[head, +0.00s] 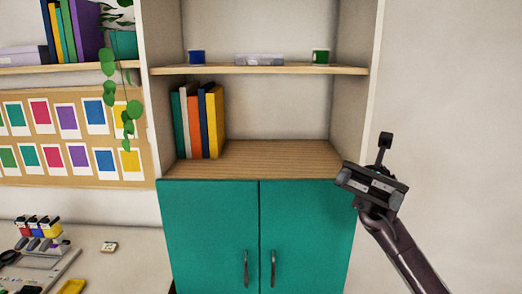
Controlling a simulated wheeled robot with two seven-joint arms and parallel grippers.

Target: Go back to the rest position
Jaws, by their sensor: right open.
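My right gripper (378,168) is raised at the right of the head view, in front of the right edge of the shelf unit. Its arm comes up from the lower right. The gripper is open and I see nothing held in it. It appears apart from the cabinet, though the exact gap is hard to judge. My left gripper is not in view.
A cabinet with teal doors (210,235) and open shelves stands ahead. Books (197,122) stand on its lower shelf; a blue cup (196,57), a clear box (259,60) and a green cup (320,57) sit above. A cluttered desk (130,270) is at lower left. The right wall is bare.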

